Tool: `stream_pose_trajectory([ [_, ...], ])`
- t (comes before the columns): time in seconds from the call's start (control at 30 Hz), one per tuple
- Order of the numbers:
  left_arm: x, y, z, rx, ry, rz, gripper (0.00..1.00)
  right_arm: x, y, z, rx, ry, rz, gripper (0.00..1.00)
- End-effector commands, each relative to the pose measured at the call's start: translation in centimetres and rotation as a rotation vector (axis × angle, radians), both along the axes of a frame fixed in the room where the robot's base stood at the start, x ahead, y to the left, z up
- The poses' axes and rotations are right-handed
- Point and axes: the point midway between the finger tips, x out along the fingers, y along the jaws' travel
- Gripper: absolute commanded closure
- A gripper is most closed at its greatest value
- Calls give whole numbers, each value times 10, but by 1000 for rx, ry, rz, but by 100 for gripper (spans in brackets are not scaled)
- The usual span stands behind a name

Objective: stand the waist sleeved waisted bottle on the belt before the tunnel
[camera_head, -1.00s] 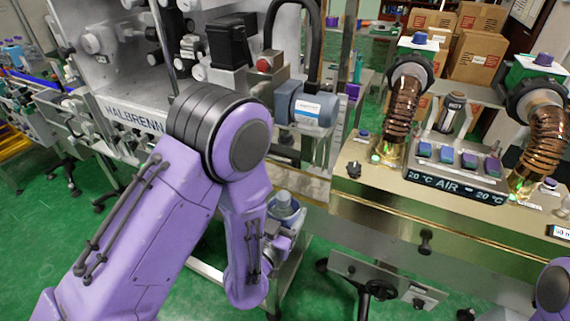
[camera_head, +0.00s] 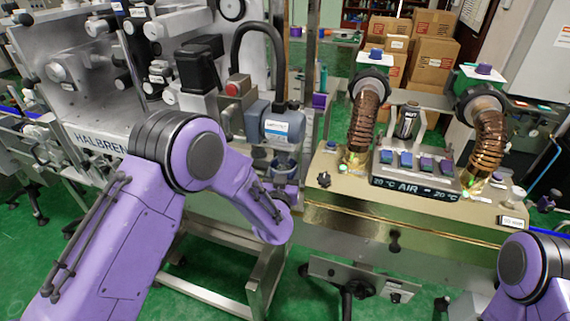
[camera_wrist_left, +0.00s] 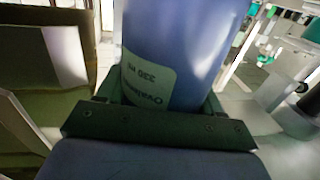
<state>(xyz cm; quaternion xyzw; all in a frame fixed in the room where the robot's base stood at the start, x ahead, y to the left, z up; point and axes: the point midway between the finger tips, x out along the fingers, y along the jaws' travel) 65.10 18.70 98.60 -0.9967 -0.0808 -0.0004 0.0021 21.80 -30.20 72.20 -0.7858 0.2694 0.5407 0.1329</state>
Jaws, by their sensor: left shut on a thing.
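In the left wrist view a blue bottle (camera_wrist_left: 185,40) with a pale printed label (camera_wrist_left: 148,82) fills the space between the jaws of my left gripper (camera_wrist_left: 160,118), which is shut on it. The label's print appears upside down. In the head view the bottle (camera_head: 286,160) shows only in part, below a grey-blue motor, and my left gripper (camera_head: 284,190) is partly hidden by its own forearm. The brass-coloured tunnel (camera_head: 395,222) is right of the bottle. I cannot make out the belt before the tunnel. My right gripper is out of view.
The motor (camera_head: 277,127) and the applicator frame (camera_head: 312,90) stand close to my left gripper. Two ribbed copper hoses (camera_head: 363,122) rise from the tunnel top, with an AIR display (camera_head: 415,188) between them. A blue strip (camera_head: 552,234) shows at the far right. Boxes (camera_head: 432,55) are stacked behind.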

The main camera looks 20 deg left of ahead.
Motion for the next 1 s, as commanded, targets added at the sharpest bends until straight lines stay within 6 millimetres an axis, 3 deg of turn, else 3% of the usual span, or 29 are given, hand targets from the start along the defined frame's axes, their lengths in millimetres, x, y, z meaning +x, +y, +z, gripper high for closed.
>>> stream_pose_trajectory([
  [0.23, 40, 9, 3, -1, -2, 5, 79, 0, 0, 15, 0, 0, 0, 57],
  [0.33, 37, 7, -12, 2, 1, 1, 79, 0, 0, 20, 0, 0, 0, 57],
  [0.7, 37, 6, -20, 1, -2, 1, 79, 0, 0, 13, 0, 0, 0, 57],
  [0.73, 37, 6, -19, 1, 0, 0, 24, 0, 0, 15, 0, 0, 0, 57],
  [0.77, 37, 6, -19, 1, 0, 0, 14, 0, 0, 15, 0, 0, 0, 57],
  [0.8, 37, 6, -19, 1, 0, 1, 8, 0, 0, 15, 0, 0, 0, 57],
  [1.0, 37, 7, -18, 1, 0, 1, 8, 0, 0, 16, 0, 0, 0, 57],
])
